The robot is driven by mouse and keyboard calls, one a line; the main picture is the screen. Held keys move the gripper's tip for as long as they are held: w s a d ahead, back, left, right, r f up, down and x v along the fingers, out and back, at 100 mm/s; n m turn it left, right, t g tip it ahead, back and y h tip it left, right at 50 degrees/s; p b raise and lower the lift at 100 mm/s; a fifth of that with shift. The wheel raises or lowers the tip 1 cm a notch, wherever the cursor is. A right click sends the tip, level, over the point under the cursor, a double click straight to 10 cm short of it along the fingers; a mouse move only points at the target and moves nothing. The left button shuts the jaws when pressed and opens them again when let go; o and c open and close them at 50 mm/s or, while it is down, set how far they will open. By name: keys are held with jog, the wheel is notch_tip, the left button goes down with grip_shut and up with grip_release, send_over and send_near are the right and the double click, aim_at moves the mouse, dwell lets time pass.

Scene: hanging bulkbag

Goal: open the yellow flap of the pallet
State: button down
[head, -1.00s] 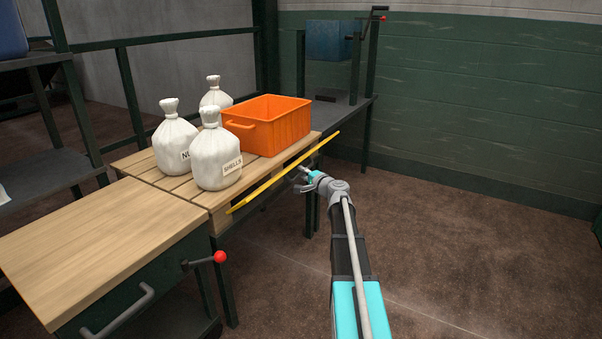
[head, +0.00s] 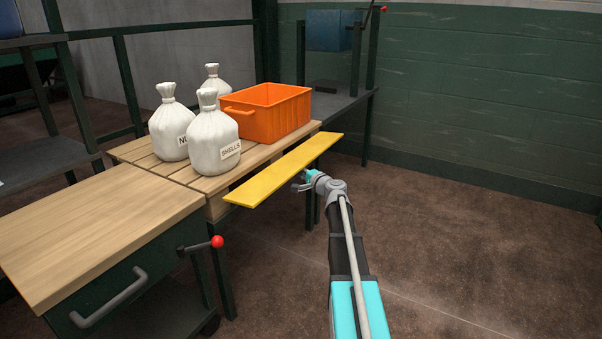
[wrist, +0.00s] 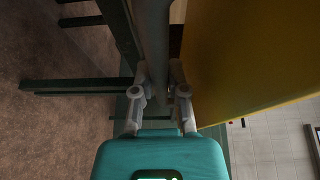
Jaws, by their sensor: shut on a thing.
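The yellow flap (head: 285,170) is a long flat board along the front edge of the wooden pallet (head: 200,183). Its broad face shows in the head view, sloping outward. In the wrist view the flap (wrist: 255,60) fills the upper right. My gripper (head: 301,183) is at the flap's outer side, below its front edge, towards the right half. In the wrist view my gripper (wrist: 158,75) is shut on a grey bar (wrist: 151,40) beside the flap. How the bar joins the flap is hidden.
Several white sacks (head: 215,142) and an orange crate (head: 268,118) stand on the pallet. A wooden-topped cabinet (head: 90,235) with a red-knobbed lever (head: 217,242) stands at the left. The floor (head: 460,220) to the right is clear.

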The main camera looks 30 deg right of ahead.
jog(key=c, duration=0.6)
grip_release()
jog(key=shift+c, duration=0.2)
jog(key=s+d, duration=0.1)
jog(key=s, duration=1.1)
jog(key=shift+d, duration=0.25)
